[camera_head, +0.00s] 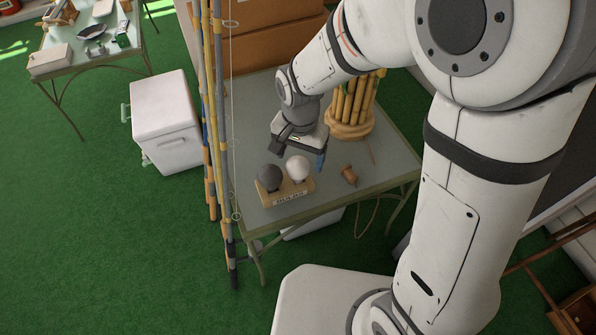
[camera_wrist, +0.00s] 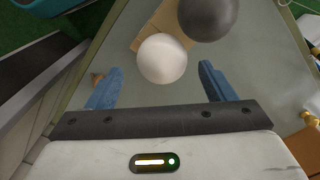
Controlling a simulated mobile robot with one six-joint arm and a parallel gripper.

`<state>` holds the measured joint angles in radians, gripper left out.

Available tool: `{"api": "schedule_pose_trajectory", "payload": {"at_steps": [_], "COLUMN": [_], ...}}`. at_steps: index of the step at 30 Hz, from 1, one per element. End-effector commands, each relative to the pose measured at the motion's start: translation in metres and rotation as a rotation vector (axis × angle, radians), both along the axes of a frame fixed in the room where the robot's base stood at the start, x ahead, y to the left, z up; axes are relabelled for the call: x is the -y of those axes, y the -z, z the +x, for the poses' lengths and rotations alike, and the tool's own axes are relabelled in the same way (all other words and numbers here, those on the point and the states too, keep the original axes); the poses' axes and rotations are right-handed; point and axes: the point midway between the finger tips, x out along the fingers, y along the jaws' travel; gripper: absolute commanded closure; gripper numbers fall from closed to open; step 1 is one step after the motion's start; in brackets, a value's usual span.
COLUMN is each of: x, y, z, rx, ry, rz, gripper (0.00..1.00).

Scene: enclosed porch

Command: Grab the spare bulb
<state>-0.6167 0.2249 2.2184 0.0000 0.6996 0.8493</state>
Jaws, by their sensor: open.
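A wooden stand (camera_head: 288,197) on the near part of the grey-green table holds two round bulb-like balls side by side. One is white (camera_head: 298,168), the other dark grey (camera_head: 270,177). Lettering on the stand's front is too small to read surely. My gripper (camera_head: 297,155) is open and empty just above and behind the stand, closer to the white ball. In the wrist view the white ball (camera_wrist: 162,58) lies ahead of and roughly centred between my blue fingertips (camera_wrist: 160,80), with no visible contact. The dark ball (camera_wrist: 207,14) is beyond it, to the right.
A small brown cork-like piece (camera_head: 348,175) lies right of the stand. A bundle of bamboo-like sticks (camera_head: 352,108) stands behind it. Upright rods (camera_head: 217,120) line the table's left edge. Cardboard boxes (camera_head: 262,45) are behind. A white cooler (camera_head: 166,122) stands on the floor left.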

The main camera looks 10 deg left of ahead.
Motion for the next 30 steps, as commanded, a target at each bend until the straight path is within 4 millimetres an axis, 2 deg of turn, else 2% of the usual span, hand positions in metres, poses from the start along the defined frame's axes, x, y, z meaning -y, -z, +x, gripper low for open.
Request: {"api": "schedule_pose_trajectory", "payload": {"at_steps": [5,12,20,30], "x": [-0.001,-0.004,-0.004,-0.003], "y": [0.018,0.054,0.056,0.056], "z": [-0.001,-0.004,-0.004,-0.004], "rx": [0.000,-0.001,0.001,0.001], "ry": [0.000,0.000,0.000,0.001], "rz": [0.000,-0.001,0.001,0.001], "gripper": [0.23,0.23,0.23,0.50]}}
